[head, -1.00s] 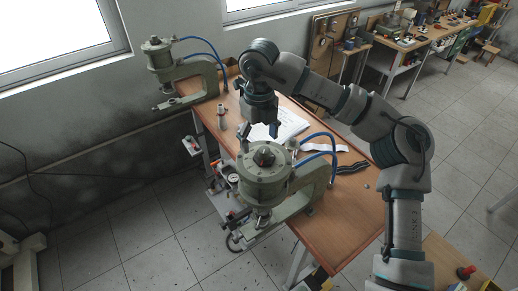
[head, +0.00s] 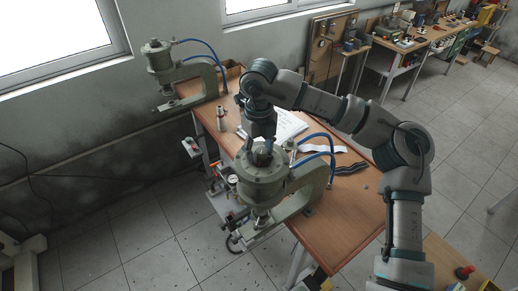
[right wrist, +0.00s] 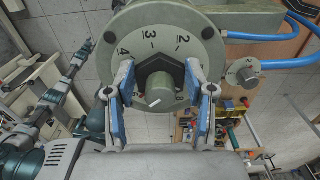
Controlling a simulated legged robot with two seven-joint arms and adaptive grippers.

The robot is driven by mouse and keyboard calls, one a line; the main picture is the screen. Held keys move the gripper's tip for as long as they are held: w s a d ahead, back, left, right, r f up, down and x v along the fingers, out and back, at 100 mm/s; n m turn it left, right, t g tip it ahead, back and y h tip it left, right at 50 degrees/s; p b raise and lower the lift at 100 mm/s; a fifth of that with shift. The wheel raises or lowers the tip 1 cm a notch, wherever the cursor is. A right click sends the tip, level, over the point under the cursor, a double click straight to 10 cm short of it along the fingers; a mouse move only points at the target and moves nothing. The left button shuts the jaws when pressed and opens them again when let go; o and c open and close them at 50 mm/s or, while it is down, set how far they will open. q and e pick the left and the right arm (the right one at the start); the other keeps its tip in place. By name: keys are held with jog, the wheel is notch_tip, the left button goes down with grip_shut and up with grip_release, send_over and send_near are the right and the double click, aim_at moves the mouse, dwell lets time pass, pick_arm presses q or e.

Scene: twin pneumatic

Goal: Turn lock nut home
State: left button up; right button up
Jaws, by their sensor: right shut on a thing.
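The near green press (head: 262,180) stands on the workbench with a round, numbered head facing up. In the right wrist view its dial face (right wrist: 150,25) shows the numbers. The dark six-sided lock nut (right wrist: 170,70) sits around a grey round stem (right wrist: 160,88) at the dial's centre. My right gripper (right wrist: 160,100) has its blue-padded fingers on both sides of the nut and is shut on it. In the head view this gripper (head: 262,145) points down onto the press top and mostly hides the nut. My left arm shows small in the right wrist view; its gripper (right wrist: 82,50) is too small to read.
A second green press (head: 180,75) stands at the bench's far end. Blue hoses (head: 318,140) curve beside the near press. Papers (head: 290,125) and a dark strap (head: 350,169) lie on the bench (head: 345,215).

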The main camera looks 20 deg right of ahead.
jog(key=m+b, duration=0.1)
jog(key=m, duration=0.1)
jog(key=shift+d+f+m, duration=0.1)
jog(key=shift+f+m, duration=0.05)
jog(key=shift+m, duration=0.25)
jog(key=m+b, duration=0.1)
jog(key=m, duration=0.1)
jog(key=shift+d+m+b, duration=0.15)
jog(key=shift+m+b, duration=0.15)
jog(key=m+b, duration=0.1)
jog(key=m, duration=0.2)
jog(key=shift+d, duration=0.2)
jog(key=shift+s+d+m+b, duration=0.15)
jog(key=shift+m+b, duration=0.4)
jog(key=shift+m, duration=1.15)
jog(key=o, duration=1.2)
jog(key=shift+c, duration=0.2)
jog(key=shift+r, duration=0.2)
